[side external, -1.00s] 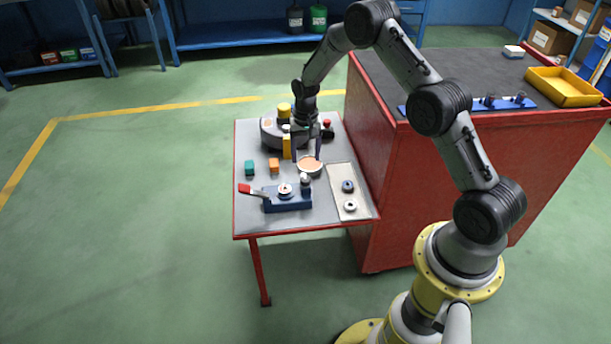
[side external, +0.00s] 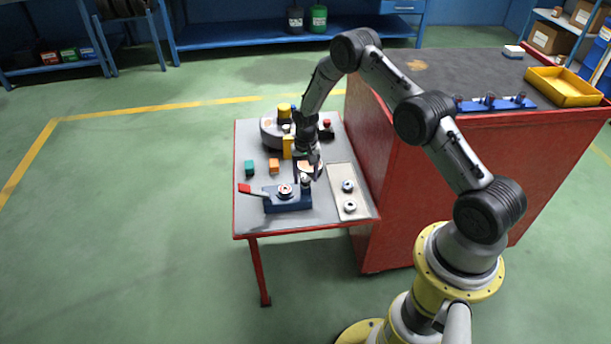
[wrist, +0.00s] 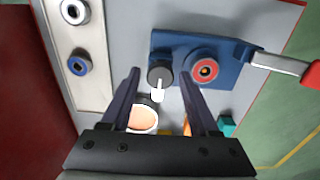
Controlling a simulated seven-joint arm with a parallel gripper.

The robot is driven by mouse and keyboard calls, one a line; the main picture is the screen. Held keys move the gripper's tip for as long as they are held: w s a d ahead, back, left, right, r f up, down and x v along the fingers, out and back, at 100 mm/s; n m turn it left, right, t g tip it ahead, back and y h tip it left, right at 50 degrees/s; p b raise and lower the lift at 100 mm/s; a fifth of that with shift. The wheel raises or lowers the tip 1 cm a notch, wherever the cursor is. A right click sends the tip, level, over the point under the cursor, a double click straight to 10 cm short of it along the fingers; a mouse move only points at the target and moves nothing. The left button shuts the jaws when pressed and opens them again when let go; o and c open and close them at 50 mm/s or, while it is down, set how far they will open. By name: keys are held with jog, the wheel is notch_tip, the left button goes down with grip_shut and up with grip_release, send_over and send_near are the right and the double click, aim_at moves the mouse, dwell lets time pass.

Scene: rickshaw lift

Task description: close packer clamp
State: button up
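The clamp is a blue base (side external: 288,204) at the table's front. It carries a lever with a red handle (side external: 244,188) sticking out to the left, a round red-and-silver disc (side external: 286,190) and a dark post (side external: 306,182) at its right end. In the wrist view the blue base (wrist: 182,50) lies ahead, with the red handle (wrist: 309,75) at the right edge. My gripper (side external: 308,176) is above the table by the post's end. Its fingers (wrist: 161,75) are apart and empty, with the dark, white-tipped post (wrist: 159,77) seen between them. Contact cannot be told.
A pale tray (side external: 339,177) with two ring parts lies right of the clamp. A round dish with an orange top (wrist: 142,119) sits beneath my gripper. Teal (side external: 250,167) and orange (side external: 274,166) blocks stand behind the clamp. A red cabinet (side external: 400,190) borders the table's right.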

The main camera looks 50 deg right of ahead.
grip_shut()
jog(key=shift+n, duration=0.4)
jog(key=n, duration=0.3)
jog(key=shift+n, duration=0.3)
jog(key=n, duration=0.4)
jog(key=shift+n, duration=0.3)
jog(key=n, duration=0.4)
jog(key=shift+n, duration=2.5)
